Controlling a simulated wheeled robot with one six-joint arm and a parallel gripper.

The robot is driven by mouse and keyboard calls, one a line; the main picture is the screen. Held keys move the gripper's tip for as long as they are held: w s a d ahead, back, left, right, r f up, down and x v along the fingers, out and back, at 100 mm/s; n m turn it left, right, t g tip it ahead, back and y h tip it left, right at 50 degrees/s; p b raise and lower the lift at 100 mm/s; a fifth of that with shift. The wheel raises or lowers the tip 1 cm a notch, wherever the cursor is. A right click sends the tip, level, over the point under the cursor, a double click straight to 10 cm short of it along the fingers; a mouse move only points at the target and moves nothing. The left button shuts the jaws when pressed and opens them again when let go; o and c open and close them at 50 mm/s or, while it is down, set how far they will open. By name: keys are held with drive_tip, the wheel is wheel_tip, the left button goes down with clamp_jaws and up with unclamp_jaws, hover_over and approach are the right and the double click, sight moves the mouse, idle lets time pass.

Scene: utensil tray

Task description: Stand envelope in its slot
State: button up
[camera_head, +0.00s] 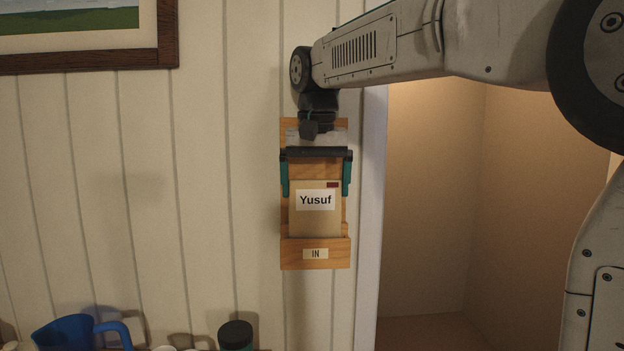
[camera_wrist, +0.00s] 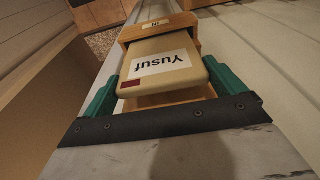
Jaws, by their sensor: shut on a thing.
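The tan envelope (camera_head: 314,225), labelled "Yusuf" and with a small dark red mark, is upright in the head view. Its lower end is hidden behind the front lip of the wooden wall slot (camera_head: 334,254), which is labelled "IN". My gripper (camera_head: 315,192) reaches in from above, with one green finger at each side of the envelope's upper part, and is shut on it. The wrist view shows the envelope (camera_wrist: 159,58) between the fingers of my gripper (camera_wrist: 160,72), with its far end at the slot (camera_wrist: 150,25). How deep it sits is hidden.
A white door frame (camera_head: 368,200) and an open lit recess (camera_head: 430,200) lie right of the slot. A framed picture (camera_head: 90,60) hangs at upper left. A blue mug (camera_head: 65,333) and a dark-lidded jar (camera_head: 235,335) stand below. The panelled wall left of the slot is clear.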

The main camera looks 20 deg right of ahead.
drive_tip(key=shift+f, duration=1.05)
drive_tip(key=o, duration=0.9)
drive_tip(key=shift+c, duration=0.2)
drive_tip(key=shift+s+a+r, duration=0.1)
drive_tip(key=shift+s+r, duration=0.1)
drive_tip(key=shift+r, duration=1.1)
drive_tip(key=shift+s+a+r, duration=0.1)
drive_tip(key=shift+s+r, duration=0.05)
drive_tip(key=shift+r, duration=1.15)
drive_tip(key=shift+s+a+r, duration=0.1)
drive_tip(key=shift+s+r, duration=0.1)
drive_tip(key=shift+r, duration=1.1)
drive_tip(key=s+d+f+n, duration=0.1)
drive_tip(key=s+f, duration=1.2)
drive_tip(key=s, duration=0.1)
drive_tip(key=s+d+f+n, duration=0.2)
drive_tip(key=s+f, duration=1.1)
drive_tip(key=s, duration=0.1)
drive_tip(key=shift+s+d+n+y, duration=0.3)
drive_tip(key=shift+s, duration=0.05)
